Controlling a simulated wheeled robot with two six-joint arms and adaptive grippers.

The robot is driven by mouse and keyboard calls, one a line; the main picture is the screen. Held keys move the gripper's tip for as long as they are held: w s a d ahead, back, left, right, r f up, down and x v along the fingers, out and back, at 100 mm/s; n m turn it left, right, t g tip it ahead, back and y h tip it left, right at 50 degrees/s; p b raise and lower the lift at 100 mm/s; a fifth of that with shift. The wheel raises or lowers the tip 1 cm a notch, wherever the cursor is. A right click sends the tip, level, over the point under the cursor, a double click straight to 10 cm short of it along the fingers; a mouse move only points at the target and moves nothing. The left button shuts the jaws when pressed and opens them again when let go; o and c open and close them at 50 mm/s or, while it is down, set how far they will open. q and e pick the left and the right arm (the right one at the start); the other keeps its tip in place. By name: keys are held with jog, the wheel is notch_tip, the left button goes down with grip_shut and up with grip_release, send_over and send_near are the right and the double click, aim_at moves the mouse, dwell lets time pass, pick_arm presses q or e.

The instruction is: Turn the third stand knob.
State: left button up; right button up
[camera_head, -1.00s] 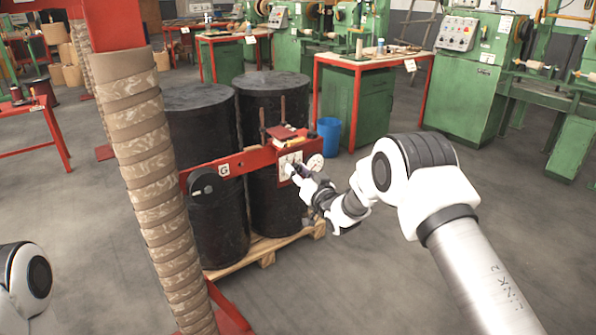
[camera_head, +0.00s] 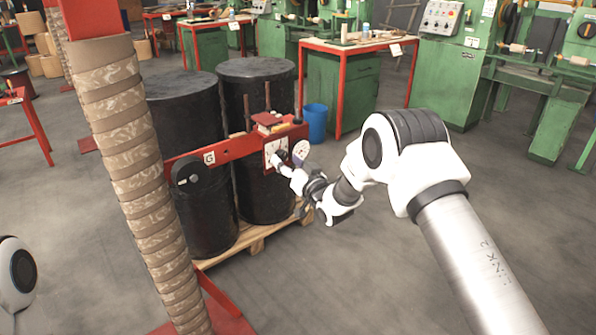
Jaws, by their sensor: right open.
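A red stand arm (camera_head: 228,149) marked "G" runs across in front of the black drums. It has a black round part (camera_head: 186,173) near its left end. At its right end is a red box with a white panel (camera_head: 270,149) on its front and a pale round disc (camera_head: 300,152) on its right side. My right gripper (camera_head: 281,162) is open, its tips at or just in front of the white panel. They cover part of the panel, and I cannot make out a knob there or tell whether they touch. Only a joint of my left arm shows at the lower left.
Two black drums (camera_head: 255,95) stand on a wooden pallet (camera_head: 257,242) behind the stand arm. A wrapped brown column (camera_head: 135,165) stands at the left. A blue bucket (camera_head: 315,122), a red-edged workbench (camera_head: 340,48) and green machines (camera_head: 450,80) stand behind. The floor at right is clear.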

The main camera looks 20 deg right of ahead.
jog(key=v, duration=1)
jog(key=s+a+f+g, duration=0.1)
jog(key=s+f+g, duration=0.1)
jog(key=s+f, duration=0.4)
jog(key=s+a+f+g+h, duration=0.1)
jog(key=s+f+g, duration=0.2)
jog(key=f, duration=0.6)
jog(key=s+a+f+g, duration=0.1)
jog(key=s+f+g, duration=0.1)
jog(key=s+f, duration=0.4)
jog(key=s+f+g+h, duration=0.2)
jog(key=s+f+g, duration=0.2)
jog(key=s+f, duration=0.55)
jog(key=s+d+g+h, duration=0.15)
jog(key=s+g, duration=0.55)
jog(key=s, duration=1.2)
notch_tip(320, 180, up, 16)
jog(key=p, duration=1.6)
jog(key=shift+s+d+p, duration=0.2)
jog(key=shift+s+p, duration=0.1)
